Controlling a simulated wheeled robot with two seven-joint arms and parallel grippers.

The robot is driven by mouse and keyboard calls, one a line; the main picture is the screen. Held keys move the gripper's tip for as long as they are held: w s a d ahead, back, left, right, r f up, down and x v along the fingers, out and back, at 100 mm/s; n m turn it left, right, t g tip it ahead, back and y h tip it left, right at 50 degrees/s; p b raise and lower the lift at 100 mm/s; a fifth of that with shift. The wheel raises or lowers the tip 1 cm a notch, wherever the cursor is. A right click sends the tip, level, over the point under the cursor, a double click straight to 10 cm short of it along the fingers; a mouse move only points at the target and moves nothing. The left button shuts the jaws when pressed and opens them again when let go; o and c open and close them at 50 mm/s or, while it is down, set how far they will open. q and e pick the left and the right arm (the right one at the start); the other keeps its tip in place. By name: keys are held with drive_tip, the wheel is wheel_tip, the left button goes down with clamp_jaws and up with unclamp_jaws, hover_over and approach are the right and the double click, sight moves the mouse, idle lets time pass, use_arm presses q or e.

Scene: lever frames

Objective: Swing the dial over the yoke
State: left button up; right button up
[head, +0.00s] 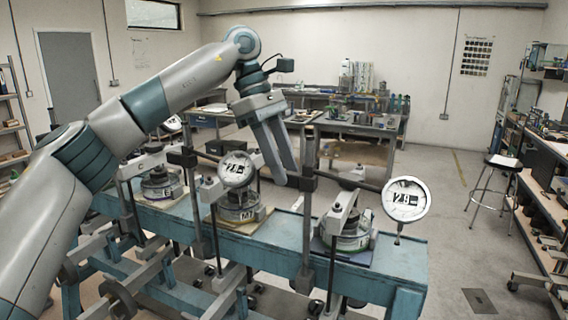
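Three lever frames stand in a row on a blue-green bench (385,278). The right dial (405,199), round with a white face, sits out to the right of its yoke (343,212), on a dark arm from an upright post (308,215). The middle dial (235,168) shows above its frame's round cell (239,202). The left dial (172,124) is partly hidden behind my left arm. My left gripper (286,174) points down between the middle and right frames, near the right post's clamp. Its fingers look slightly apart with nothing between them. My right gripper is out of view.
Grey levers with a round weight (120,298) stick out at the bench's front left. A stool (492,185) and a cluttered side bench (545,190) stand at the right. Work tables (355,130) stand behind.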

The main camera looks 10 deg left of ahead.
use_arm(q)
drive_tip(key=shift+d+f, duration=0.1)
drive_tip(key=shift+f, duration=0.15)
drive_tip(key=shift+c, duration=0.7)
clamp_jaws()
